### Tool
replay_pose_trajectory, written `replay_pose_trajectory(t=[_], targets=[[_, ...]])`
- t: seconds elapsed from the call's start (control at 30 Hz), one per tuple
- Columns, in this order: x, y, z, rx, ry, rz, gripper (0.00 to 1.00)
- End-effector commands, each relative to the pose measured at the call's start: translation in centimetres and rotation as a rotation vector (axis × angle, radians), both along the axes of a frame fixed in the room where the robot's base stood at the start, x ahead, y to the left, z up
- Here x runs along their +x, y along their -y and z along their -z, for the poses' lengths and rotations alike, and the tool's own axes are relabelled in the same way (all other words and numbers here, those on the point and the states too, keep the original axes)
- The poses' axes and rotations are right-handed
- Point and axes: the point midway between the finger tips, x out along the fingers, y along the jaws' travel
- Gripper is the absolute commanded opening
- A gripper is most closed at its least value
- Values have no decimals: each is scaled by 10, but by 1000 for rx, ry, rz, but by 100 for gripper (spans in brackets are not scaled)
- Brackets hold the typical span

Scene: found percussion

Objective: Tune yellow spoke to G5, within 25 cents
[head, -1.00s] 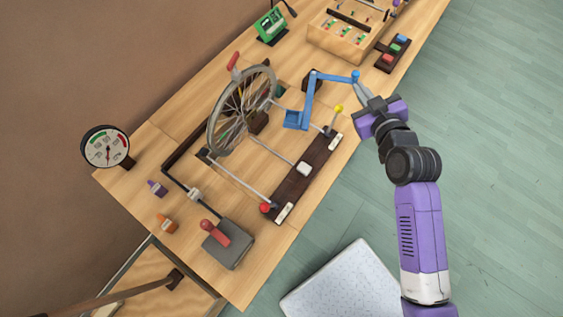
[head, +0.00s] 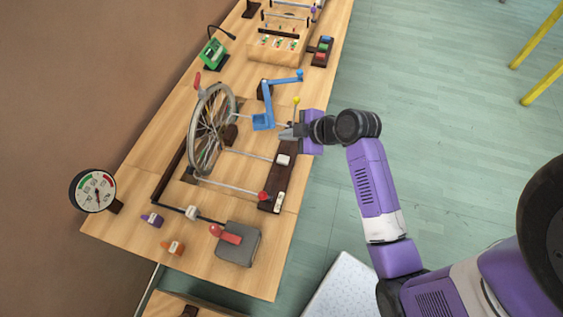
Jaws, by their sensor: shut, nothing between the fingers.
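A spoked wheel (head: 191,128) with a red handle (head: 197,79) stands upright on the wooden bench. I cannot pick out a yellow spoke at this size. A lever with a yellow knob (head: 296,100) stands at the far end of a dark brown bar (head: 270,187). A rod with a red knob (head: 263,197) is at the bar's near end. A dial gauge (head: 93,190) with green and red zones stands at the left. My gripper (head: 285,133) is shut and empty, above the bar's far end, just nearer than the yellow knob. It hides part of that end.
A blue crank arm (head: 267,96) stands close behind my gripper. A grey box with a red lever (head: 238,244) is at the near end. Purple (head: 151,219) and orange (head: 173,247) pieces lie left of it. A green device (head: 213,54) is farther back. The floor at right is mostly open.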

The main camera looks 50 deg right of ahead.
Motion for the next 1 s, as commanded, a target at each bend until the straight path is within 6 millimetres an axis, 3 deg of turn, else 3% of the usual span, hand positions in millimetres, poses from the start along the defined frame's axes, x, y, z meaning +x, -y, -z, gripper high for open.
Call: replay_pose_trajectory(t=[0.57,0.77,1.0], targets=[[-2,-2,4,-30,-8,-40,0],[-2,-2,18,-30,-9,-39,0],[-2,-2,48,-30,-8,-38,0]])
